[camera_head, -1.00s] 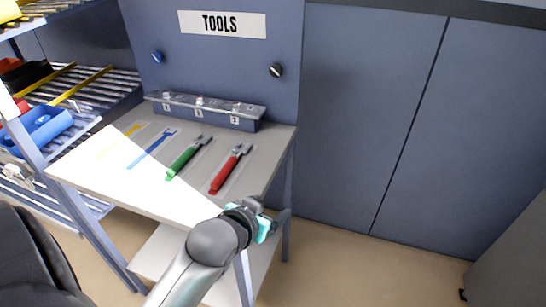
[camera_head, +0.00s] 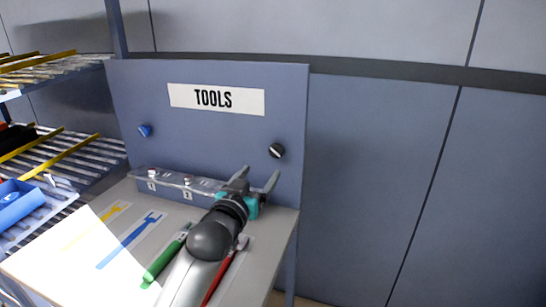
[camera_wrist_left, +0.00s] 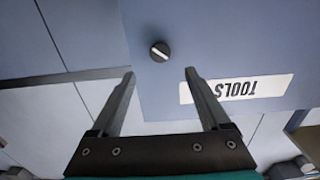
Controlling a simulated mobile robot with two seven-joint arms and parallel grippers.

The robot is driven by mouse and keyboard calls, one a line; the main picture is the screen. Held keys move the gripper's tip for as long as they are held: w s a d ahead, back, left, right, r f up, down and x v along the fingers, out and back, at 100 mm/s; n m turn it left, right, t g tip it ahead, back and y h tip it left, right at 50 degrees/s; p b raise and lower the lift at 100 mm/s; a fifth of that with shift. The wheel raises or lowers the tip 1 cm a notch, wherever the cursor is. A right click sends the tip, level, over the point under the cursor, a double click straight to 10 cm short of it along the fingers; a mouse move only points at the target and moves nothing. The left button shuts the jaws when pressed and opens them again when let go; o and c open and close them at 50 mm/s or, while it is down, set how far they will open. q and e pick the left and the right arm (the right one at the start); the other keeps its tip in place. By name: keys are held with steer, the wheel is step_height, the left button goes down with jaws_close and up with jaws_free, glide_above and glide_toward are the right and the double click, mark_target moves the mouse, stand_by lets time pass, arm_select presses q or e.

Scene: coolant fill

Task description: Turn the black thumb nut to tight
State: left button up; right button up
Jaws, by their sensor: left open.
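The black thumb nut (camera_head: 277,151) is on the upright blue-grey TOOLS panel, right of and below the sign. It is a round knob with a light line across its face. The wrist view also shows the black thumb nut (camera_wrist_left: 160,52), with the line slanting. My left gripper (camera_head: 256,178) is open and empty, just below and left of the nut in the head view, fingers pointing toward the panel. In the wrist view the nut is beyond the fingertips (camera_wrist_left: 160,73), roughly centred between them and apart from both. My right gripper is not in view.
A blue knob (camera_head: 145,131) is on the panel's left side. A numbered tray (camera_head: 165,186) runs along the panel's foot, partly behind my left gripper. A rack (camera_head: 45,160) stands left.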

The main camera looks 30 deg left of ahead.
mark_target(276, 153)
arm_select(q)
steer(key=b+x, duration=0.1)
steer(key=x, duration=0.8)
steer(key=shift+x, duration=0.75)
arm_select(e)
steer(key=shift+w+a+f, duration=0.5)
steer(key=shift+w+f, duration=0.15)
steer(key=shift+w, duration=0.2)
arm_select(q)
steer(key=shift+c, duration=0.2)
steer(key=c, duration=0.5)
steer(key=shift+d, duration=0.1)
jaws_close()
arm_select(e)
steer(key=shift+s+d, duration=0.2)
